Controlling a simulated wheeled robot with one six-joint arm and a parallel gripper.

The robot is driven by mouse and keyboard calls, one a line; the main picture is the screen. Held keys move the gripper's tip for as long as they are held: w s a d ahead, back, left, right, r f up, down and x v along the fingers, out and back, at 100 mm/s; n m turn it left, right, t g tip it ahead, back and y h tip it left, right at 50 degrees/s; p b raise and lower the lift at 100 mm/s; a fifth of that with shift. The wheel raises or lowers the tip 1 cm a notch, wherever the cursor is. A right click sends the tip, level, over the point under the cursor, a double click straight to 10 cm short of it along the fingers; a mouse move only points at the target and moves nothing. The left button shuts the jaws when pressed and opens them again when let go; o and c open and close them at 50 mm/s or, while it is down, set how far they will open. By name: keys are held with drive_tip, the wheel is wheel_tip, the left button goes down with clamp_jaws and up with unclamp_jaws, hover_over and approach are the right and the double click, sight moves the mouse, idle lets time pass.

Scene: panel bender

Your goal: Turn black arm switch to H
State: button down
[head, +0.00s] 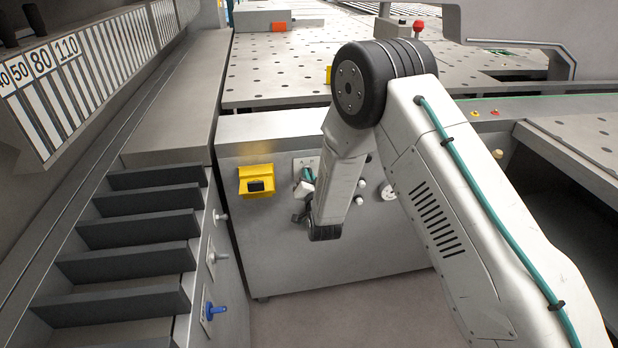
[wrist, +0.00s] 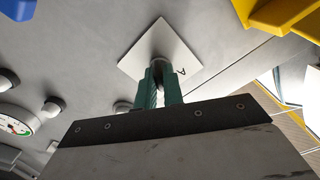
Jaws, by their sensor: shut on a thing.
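My gripper (head: 308,175) is at the front of the grey cabinet, in front of a small white plate (head: 302,162). In the wrist view my gripper (wrist: 164,86) has its teal fingers closed on the switch (wrist: 159,64), which stands out from the white plate (wrist: 140,65). The fingers hide most of the switch, so its pointing direction cannot be told. A dark letter mark shows on the plate right of the fingers, too small and tilted to read surely. In the head view my wrist covers part of the panel.
A yellow box (head: 256,181) is left of my gripper on the cabinet; a round gauge (head: 389,193) is to the right. A blue knob (head: 214,310) is on the left machine, beside dark slats (head: 140,228). Floor (head: 340,312) is clear below the cabinet.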

drive_tip(key=c, duration=1.5)
unclamp_jaws()
drive_tip(key=s, duration=0.5)
drive_tip(key=s+d, duration=0.1)
drive_tip(key=s, duration=0.1)
drive_tip(key=shift+s, duration=0.4)
